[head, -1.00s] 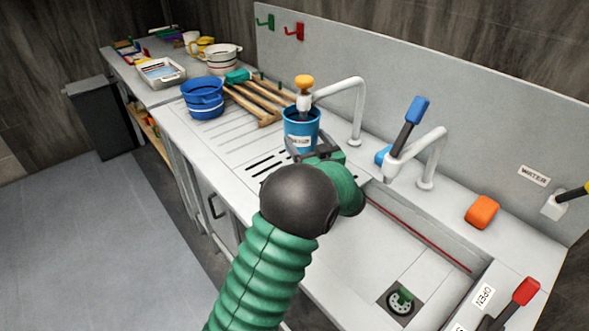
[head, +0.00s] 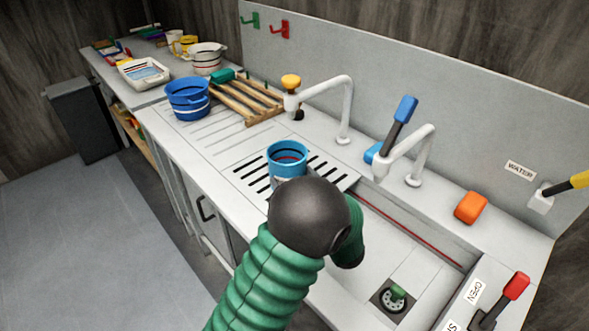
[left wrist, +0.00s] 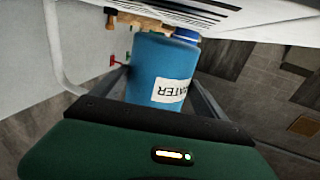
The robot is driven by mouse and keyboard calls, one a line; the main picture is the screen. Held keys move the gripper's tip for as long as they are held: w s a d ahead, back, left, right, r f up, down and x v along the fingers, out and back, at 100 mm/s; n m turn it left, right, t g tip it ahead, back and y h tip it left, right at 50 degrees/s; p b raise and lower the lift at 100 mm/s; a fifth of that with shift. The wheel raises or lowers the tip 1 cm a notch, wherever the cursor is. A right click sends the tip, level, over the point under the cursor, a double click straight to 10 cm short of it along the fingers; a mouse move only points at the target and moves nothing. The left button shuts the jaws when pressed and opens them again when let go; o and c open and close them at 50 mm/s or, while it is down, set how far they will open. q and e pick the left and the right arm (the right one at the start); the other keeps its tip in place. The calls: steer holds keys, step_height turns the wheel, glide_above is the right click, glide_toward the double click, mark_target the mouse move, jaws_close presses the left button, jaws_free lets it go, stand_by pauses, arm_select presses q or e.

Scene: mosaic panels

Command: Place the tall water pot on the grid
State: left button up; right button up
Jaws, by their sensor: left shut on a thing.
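The tall water pot (head: 288,155) is a light blue cylinder, open at the top. In the head view it is upright over the slotted grid (head: 253,172) in the counter, left of the sink. The left wrist view shows the pot (left wrist: 158,65) upside down, with a white WATER label. My left gripper (left wrist: 160,88) is shut on it, one finger on each side. In the head view my dark wrist hides the fingers and the pot's lower part. I cannot tell whether the pot's base touches the grid. My right gripper is not in view.
A tap with a yellow knob (head: 291,82) stands behind the pot. A wooden rack (head: 248,98) and blue pots (head: 187,98) are to the left.

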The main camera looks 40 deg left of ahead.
mark_target(298, 159)
arm_select(q)
steer(key=w+a, duration=0.4)
steer(key=w, duration=0.1)
steer(key=w+a, duration=0.2)
steer(key=shift+w+f, duration=0.35)
steer(key=shift+w, duration=0.05)
step_height(298, 159, down, 3)
steer(key=shift+a+f+b, duration=0.1)
steer(key=shift+b, duration=0.45)
steer(key=shift+f, duration=0.2)
steer(key=shift+d, duration=0.3)
steer(key=o, duration=1.7)
steer(key=shift+o, duration=1)
steer(key=shift+a, duration=0.15)
steer(key=shift+r, duration=0.15)
steer(key=v, duration=1.2)
steer(key=shift+p, duration=0.3)
